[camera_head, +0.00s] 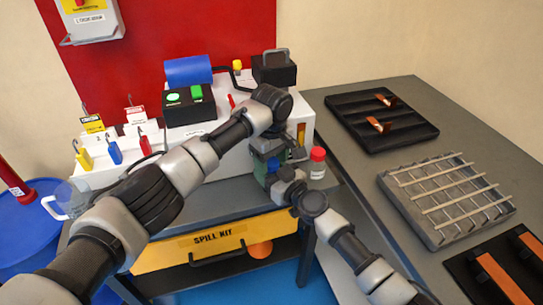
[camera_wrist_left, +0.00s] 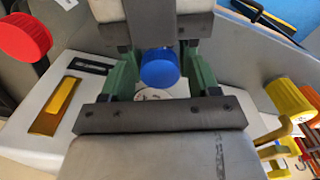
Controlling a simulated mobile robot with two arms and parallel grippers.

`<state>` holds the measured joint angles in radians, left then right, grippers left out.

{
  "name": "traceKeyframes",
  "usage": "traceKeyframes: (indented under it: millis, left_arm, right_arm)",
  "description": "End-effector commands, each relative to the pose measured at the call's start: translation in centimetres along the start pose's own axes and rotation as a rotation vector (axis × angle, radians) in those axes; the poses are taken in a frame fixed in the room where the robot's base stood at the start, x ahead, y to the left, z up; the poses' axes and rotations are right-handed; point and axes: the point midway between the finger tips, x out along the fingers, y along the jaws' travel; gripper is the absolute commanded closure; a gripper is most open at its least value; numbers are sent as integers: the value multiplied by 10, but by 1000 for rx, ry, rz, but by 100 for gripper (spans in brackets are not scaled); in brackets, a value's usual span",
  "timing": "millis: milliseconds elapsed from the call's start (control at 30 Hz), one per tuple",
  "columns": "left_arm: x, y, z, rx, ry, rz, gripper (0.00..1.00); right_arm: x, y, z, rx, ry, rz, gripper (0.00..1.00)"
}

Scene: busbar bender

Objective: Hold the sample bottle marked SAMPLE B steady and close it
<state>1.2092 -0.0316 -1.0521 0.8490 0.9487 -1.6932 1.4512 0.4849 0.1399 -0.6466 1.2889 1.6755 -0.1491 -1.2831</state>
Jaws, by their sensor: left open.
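A small bottle with a blue cap (camera_head: 273,164) stands at the front of the white bench unit, mostly hidden by both grippers. In the left wrist view the blue cap (camera_wrist_left: 160,66) lies between green fingers, with a pale round patch (camera_wrist_left: 153,94) beside it. Its marking cannot be read. My left gripper (camera_head: 269,157) comes from above, open around the cap. My right gripper (camera_head: 277,179) is close below and in front, at the same bottle; its jaw gap is unclear. A red-capped bottle (camera_head: 318,162) stands just right; its cap also shows in the left wrist view (camera_wrist_left: 25,38).
The white bench unit (camera_head: 225,158) carries a black button box (camera_head: 188,107) and coloured padlocks. A yellow spill kit (camera_head: 215,241) sits below. On the right, a grey table (camera_head: 352,168) holds a black tray (camera_head: 372,138) and a wire rack (camera_head: 445,198).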

Motion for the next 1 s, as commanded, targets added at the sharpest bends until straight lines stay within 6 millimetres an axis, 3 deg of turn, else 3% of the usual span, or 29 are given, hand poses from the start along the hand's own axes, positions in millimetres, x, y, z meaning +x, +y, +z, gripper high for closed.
traceKeyframes:
  millis: [67, 300, 400, 533, 767, 1000]
  left_arm:
    - [0, 0, 0, 0, 0, 0, 40]
    - [0, 0, 0, 0, 0, 0, 77]
    - [0, 0, 0, 0, 0, 0, 88]
    - [0, 0, 0, 35, -1, 0, 89]
    - [0, 0, 0, 263, -1, 1, 89]
    - [0, 0, 0, 286, 0, 0, 89]
  right_arm:
    - [0, 0, 0, 0, 0, 0, 100]
    - [0, 0, 0, 0, 0, 0, 100]
    - [0, 0, 0, 0, 0, 0, 100]
    - [0, 0, 0, 0, 0, 0, 100]
    - [0, 0, 0, 0, 0, 0, 100]
    - [0, 0, 0, 0, 0, 0, 100]
